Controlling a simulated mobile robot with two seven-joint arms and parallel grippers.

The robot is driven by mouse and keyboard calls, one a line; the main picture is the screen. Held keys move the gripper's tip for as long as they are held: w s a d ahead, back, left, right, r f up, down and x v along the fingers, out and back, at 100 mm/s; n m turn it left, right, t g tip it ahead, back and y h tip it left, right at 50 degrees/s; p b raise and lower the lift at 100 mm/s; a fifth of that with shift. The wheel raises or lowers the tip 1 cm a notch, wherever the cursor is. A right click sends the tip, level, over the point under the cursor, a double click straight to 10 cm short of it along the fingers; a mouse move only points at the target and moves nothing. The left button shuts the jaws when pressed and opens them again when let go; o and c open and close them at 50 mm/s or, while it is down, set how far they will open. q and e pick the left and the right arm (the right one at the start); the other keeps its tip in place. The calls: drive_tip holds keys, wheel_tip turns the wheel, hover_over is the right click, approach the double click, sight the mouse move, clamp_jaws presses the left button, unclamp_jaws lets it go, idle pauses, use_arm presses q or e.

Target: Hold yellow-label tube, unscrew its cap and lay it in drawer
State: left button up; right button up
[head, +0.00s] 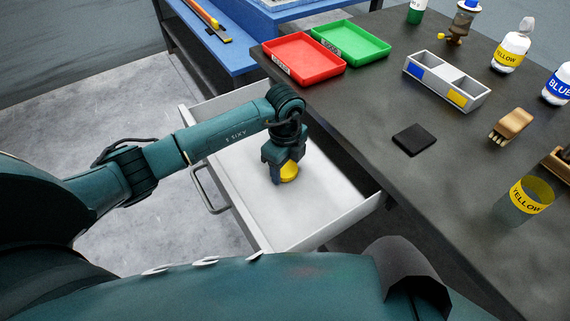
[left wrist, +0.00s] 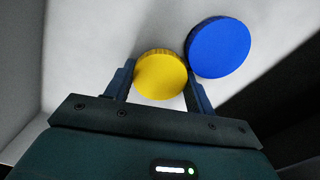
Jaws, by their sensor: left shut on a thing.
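The yellow-label tube (head: 522,201) stands on the dark table at the right of the head view, see-through with a yellow band, and no gripper is on it. A yellow cap (head: 289,172) is at my left gripper (head: 283,175), low inside the open drawer (head: 323,208). In the left wrist view the yellow cap (left wrist: 161,76) sits between the two fingers of the left gripper (left wrist: 160,85), which is shut on it. Whether the cap touches the drawer floor is hard to tell. My right gripper is not in view.
A blue cap (left wrist: 218,47) lies beside the yellow one in the wrist view. Red (head: 302,60) and green (head: 350,43) trays, a divided box (head: 447,81), a black pad (head: 414,140), a brush (head: 511,126) and labelled bottles (head: 511,50) occupy the table. The drawer's front floor is clear.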

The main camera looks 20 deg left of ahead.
sight(285, 167)
use_arm(q)
drive_tip(key=shift+f, duration=0.1)
drive_tip(key=o, duration=1.1)
wheel_tip(285, 167, up, 12)
drive_tip(key=shift+r, duration=0.15)
